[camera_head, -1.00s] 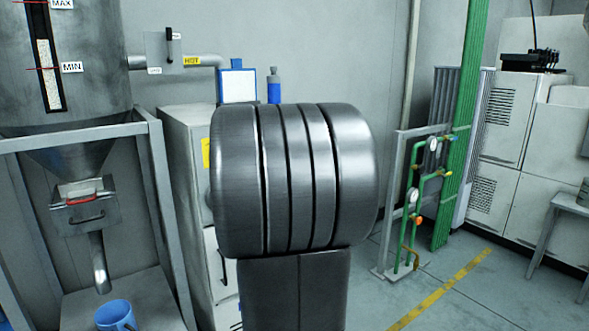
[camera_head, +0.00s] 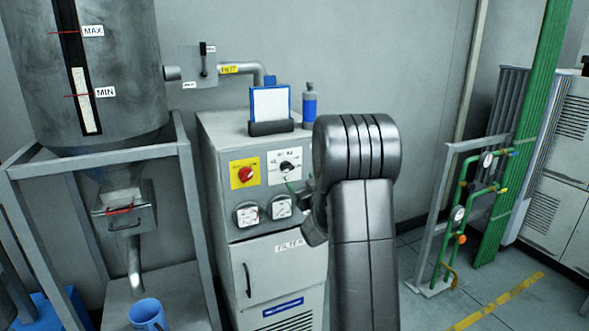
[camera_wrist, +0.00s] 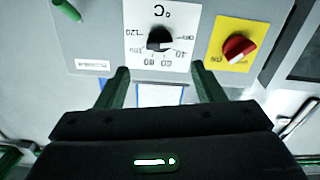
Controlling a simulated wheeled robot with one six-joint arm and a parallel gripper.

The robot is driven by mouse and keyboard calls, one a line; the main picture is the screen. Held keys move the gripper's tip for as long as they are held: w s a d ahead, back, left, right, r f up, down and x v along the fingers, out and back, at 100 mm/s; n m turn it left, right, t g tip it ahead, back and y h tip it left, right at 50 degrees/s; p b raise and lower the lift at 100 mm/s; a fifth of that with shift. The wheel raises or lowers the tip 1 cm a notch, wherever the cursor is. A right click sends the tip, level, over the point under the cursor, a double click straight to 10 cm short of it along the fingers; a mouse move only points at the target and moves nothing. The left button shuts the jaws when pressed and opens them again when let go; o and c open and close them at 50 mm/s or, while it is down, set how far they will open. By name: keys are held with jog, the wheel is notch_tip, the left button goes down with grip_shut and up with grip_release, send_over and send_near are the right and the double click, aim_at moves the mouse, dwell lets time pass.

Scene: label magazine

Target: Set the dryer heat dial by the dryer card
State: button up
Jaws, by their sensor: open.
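The dryer heat dial (camera_head: 287,167) is a black knob on a white plate on the front of the grey dryer cabinet (camera_head: 222,150). It also shows in the wrist view (camera_wrist: 160,42), upside down, with a °C mark and numbers including 60, 80 and 120. I cannot tell its setting surely. The dryer card (camera_head: 270,104) is a white sheet in a blue frame, upright on the cabinet top; its text is unreadable. Part of it shows between my fingers in the wrist view. My gripper (camera_wrist: 161,76) is open and empty, facing the dial, apart from it. My arm hides most of it in the head view.
A red switch on a yellow plate (camera_head: 244,173) sits beside the dial. A blue bottle (camera_head: 309,106) stands on the cabinet. A hopper (camera_head: 100,80) in a metal frame is left, and green pipes (camera_head: 480,200) are right.

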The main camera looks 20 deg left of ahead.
aim_at(289, 170)
jog(key=p+x, duration=0.2)
jog(key=x, duration=0.7)
jog(key=shift+w, duration=0.1)
jog(key=c, duration=1)
